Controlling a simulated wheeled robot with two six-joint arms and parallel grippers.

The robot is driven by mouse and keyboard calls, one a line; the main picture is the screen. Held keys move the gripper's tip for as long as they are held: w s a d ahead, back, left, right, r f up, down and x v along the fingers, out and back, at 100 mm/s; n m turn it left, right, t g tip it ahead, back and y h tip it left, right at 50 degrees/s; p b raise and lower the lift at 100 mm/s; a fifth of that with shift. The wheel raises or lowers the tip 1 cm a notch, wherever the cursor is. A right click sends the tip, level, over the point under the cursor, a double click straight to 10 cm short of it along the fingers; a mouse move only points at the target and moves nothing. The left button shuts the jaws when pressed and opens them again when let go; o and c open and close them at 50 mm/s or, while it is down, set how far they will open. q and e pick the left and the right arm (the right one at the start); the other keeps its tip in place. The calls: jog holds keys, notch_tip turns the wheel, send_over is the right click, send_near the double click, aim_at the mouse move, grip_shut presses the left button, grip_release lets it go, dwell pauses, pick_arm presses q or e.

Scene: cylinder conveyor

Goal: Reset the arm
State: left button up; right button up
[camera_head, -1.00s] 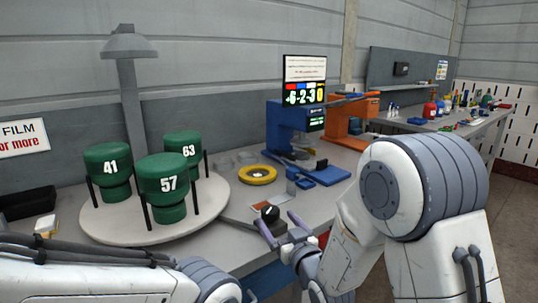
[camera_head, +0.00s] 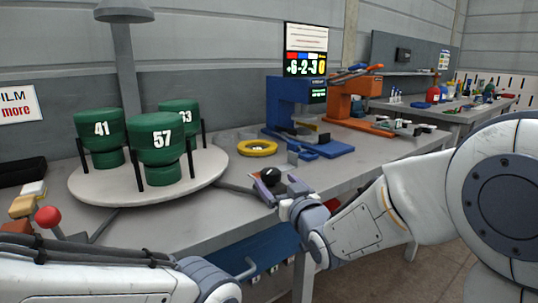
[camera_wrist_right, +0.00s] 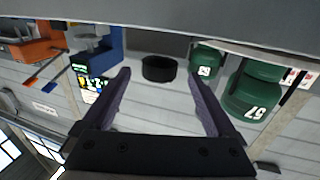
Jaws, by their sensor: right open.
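My right gripper (camera_head: 272,190) is at the front edge of the workbench, next to a black round knob (camera_head: 271,176). In the right wrist view the two dark purple fingers of this gripper (camera_wrist_right: 160,85) stand wide apart. The black knob (camera_wrist_right: 158,68) shows in the gap between them, with no finger visibly touching it. My right arm comes in from the right in the head view. Of my left arm only links show at the bottom left; its gripper is out of view.
A round turntable (camera_head: 100,195) carries green cylinders 41 (camera_head: 100,138), 57 (camera_head: 160,140) and 63 (camera_head: 181,108). A yellow ring (camera_head: 257,148), a blue press (camera_head: 290,110) and an orange machine (camera_head: 350,105) stand farther along the bench. A red ball-topped lever (camera_head: 47,216) is at lower left.

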aim_at(268, 171)
jog(key=x, duration=0.7)
jog(key=shift+r, duration=0.1)
